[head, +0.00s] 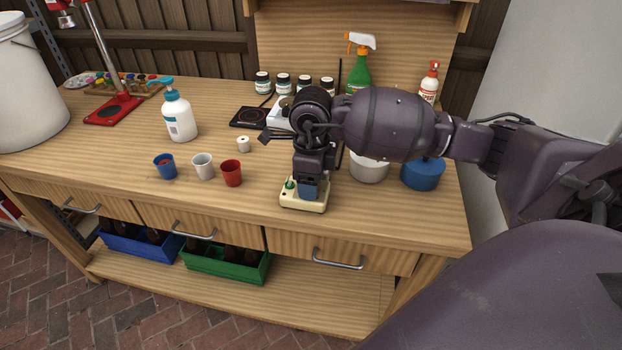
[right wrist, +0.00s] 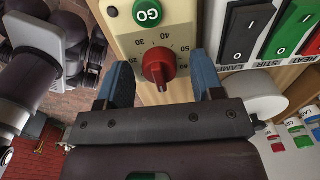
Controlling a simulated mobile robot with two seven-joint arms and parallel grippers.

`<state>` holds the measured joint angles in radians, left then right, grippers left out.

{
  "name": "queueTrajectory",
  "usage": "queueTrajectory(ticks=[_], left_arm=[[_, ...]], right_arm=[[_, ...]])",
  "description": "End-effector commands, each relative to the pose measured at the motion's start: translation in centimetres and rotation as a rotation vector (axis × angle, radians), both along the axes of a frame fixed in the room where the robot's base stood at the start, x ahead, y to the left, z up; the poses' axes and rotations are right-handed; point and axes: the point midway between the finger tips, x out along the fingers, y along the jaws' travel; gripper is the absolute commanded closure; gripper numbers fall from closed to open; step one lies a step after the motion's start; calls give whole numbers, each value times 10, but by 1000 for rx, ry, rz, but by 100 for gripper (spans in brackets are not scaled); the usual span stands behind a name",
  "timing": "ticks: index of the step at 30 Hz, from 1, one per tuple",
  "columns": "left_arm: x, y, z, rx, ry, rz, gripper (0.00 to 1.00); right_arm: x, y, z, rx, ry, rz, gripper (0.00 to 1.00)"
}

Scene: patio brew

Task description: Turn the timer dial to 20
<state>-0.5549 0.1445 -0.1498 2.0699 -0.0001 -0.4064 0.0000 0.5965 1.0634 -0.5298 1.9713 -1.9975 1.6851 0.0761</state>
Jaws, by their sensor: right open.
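The timer is a cream box (head: 303,206) near the front edge of the bench, under my right gripper (head: 308,186). In the right wrist view its front face (right wrist: 127,42) carries a red dial knob (right wrist: 158,66) with a ring of printed numbers and a green GO button (right wrist: 147,12). The knob's narrow end points down in that view, towards my palm; the number there cannot be read. The two blue fingers of my right gripper (right wrist: 161,72) are apart, one on each side of the knob, with gaps between; I see no contact.
A switch panel (right wrist: 252,31) labelled HEAT and STIR stands beside the timer. Blue (head: 165,167), white (head: 203,167) and red (head: 232,173) cups are left of it. A white bowl (head: 369,168) and a blue container (head: 423,174) are right. The bench front left is clear.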

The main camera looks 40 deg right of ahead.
Motion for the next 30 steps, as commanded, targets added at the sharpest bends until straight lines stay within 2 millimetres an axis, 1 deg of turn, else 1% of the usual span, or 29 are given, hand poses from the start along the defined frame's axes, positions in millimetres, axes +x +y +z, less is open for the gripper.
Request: queueTrajectory(ticks=[3, 5, 12, 13, 23, 30], left_arm=[[-2, 0, -1, -1, 4, 2, 39], [-3, 0, -2, -1, 7, 3, 39], [-9, 1, -5, 0, 19, 5, 39], [-9, 1, -6, 0, 20, 6, 39], [-8, 3, -1, 5, 13, 2, 39], [-3, 3, 8, 5, -3, 1, 39]], right_arm=[[0, 0, 0, 0, 0, 0, 39], [0, 0, 0, 0, 0, 0, 48], [0, 0, 0, 0, 0, 0, 85], [0, 0, 0, 0, 0, 0, 88], [0, 0, 2, -1, -1, -50, 88], [0, 0, 4, 1, -2, -202, 88]])
